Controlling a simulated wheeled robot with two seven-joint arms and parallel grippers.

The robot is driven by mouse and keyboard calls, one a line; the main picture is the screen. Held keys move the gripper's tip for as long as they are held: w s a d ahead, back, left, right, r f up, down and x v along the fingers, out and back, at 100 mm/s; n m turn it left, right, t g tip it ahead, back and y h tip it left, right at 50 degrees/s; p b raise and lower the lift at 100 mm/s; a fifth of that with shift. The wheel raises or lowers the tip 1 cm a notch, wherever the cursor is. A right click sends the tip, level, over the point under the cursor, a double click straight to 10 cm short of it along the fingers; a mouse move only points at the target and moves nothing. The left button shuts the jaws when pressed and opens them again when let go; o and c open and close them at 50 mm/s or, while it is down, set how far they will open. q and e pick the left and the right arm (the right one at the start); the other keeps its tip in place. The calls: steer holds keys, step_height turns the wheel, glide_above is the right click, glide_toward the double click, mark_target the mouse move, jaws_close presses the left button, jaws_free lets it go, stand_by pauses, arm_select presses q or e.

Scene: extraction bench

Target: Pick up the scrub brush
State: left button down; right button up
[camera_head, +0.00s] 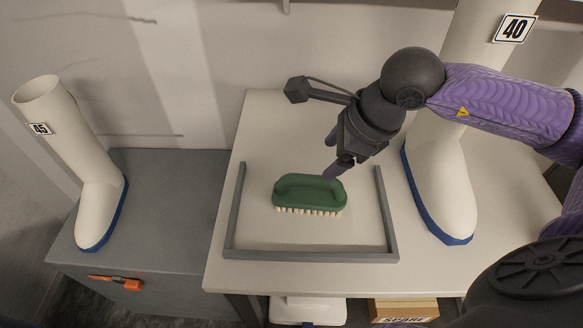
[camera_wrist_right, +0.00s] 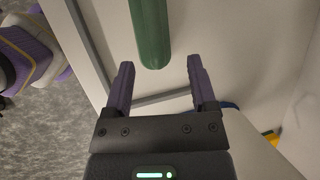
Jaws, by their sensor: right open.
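The scrub brush (camera_head: 310,194) has a green body with a loop handle and pale bristles facing down. It rests on the white bench top inside a grey three-sided frame (camera_head: 312,256). My right gripper (camera_head: 337,168) is open and empty, just behind and above the right end of the brush in the head view. In the right wrist view the end of the green brush (camera_wrist_right: 152,38) lies ahead of the gap between the two purple fingers (camera_wrist_right: 160,80), which do not hold it. My left gripper is out of view.
A white boot marked 40 (camera_head: 440,190) stands right of the frame, close to my right arm. A boot marked 45 (camera_head: 92,180) stands on the lower grey bench (camera_head: 170,200) at left, with an orange-handled item (camera_head: 118,282) at its front. A "SPARE" box (camera_head: 404,308) is below.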

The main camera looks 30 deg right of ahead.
mark_target(314, 178)
steer(key=x, duration=0.2)
steer(key=b+x, duration=0.1)
steer(key=x, duration=0.1)
steer(key=shift+s+a+f, duration=0.15)
steer(key=shift+s+f, duration=0.2)
steer(key=b+x, duration=0.1)
steer(key=x, duration=0.4)
steer(key=shift+r, duration=0.1)
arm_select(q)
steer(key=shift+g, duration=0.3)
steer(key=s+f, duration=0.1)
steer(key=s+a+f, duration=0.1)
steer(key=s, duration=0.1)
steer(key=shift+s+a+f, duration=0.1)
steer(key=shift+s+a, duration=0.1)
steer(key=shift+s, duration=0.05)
arm_select(e)
steer(key=c, duration=1)
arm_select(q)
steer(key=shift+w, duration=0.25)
